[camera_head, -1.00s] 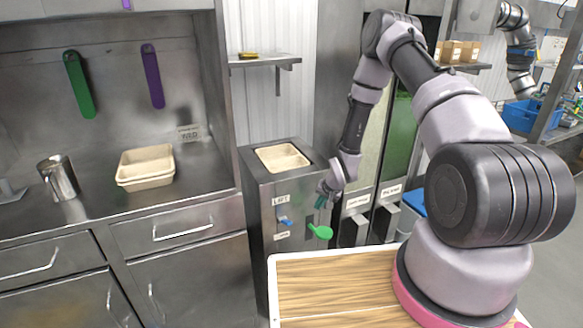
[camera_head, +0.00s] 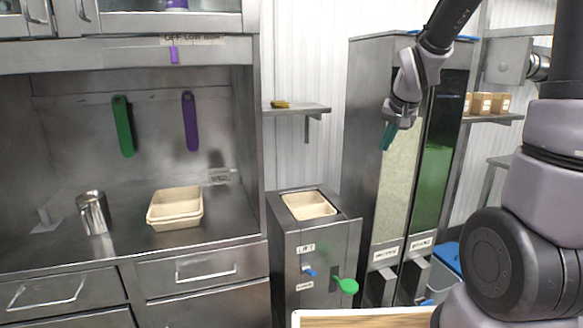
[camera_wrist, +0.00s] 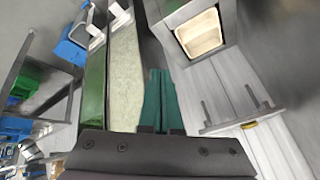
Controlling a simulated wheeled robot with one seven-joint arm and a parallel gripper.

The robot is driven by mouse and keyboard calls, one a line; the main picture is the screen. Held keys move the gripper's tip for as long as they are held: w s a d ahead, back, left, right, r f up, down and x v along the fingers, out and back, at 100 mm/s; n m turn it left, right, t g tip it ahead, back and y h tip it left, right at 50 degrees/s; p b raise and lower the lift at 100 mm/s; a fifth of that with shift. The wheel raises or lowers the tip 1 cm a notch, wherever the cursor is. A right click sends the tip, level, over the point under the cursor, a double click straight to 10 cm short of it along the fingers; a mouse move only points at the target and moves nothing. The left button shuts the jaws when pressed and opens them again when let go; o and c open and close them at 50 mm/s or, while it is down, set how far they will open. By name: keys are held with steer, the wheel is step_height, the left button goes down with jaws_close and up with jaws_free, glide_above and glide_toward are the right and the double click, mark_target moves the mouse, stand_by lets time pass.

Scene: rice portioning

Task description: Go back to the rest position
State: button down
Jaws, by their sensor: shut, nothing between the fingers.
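My gripper (camera_head: 387,136) is raised high in front of the rice dispenser (camera_head: 392,185), with its green fingertips pointing down. In the wrist view the two green fingers (camera_wrist: 161,100) are together with nothing between them. My arm reaches up out of the top of the head view, so part of it is hidden. The gripper is apart from everything around it.
A steel lift cabinet (camera_head: 340,240) holds a beige tray (camera_head: 309,206); a green lever (camera_head: 347,286) is on its front. Stacked beige trays (camera_head: 175,208) and a metal jug (camera_head: 94,213) stand on the left counter. A wall shelf (camera_head: 298,109) sits behind. Open air surrounds the gripper.

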steer(key=s+r, duration=0.6)
steer(key=s, duration=0.5)
steer(key=s+r+y, duration=0.1)
steer(key=s+r, duration=0.5)
steer(key=s, duration=0.4)
steer(key=shift+s+a+r+t+y, duration=0.15)
steer(key=shift+s+a+t+y, duration=0.2)
steer(key=shift+a+t, duration=0.1)
steer(key=shift+w, duration=0.1)
